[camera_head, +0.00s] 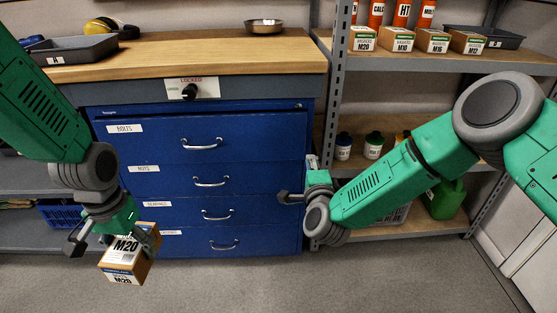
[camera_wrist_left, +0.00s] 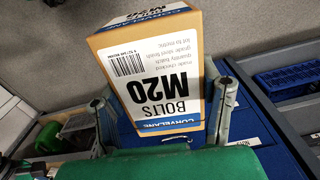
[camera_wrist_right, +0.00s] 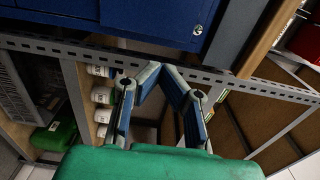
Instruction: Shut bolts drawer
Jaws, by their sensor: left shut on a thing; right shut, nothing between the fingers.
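The bolts drawer (camera_head: 245,130) is the top labelled drawer of the blue cabinet, with a silver handle (camera_head: 202,146). My left gripper (camera_head: 113,240) is shut on a cardboard M20 bolts box (camera_head: 118,262), held in front of the cabinet's lower left. The box also fills the middle of the left wrist view (camera_wrist_left: 150,75). My right gripper (camera_head: 286,197) is shut and empty, by the cabinet's right edge, below and right of the bolts handle. Its fingers show in the right wrist view (camera_wrist_right: 160,75).
A wooden worktop (camera_head: 180,50) tops the cabinet, with a black knob (camera_head: 189,92) marked locked under its edge. A grey tray (camera_head: 75,50) and a metal bowl (camera_head: 263,26) stand on it. Shelves with boxes (camera_head: 397,39) and bottles stand at right. The floor in front is clear.

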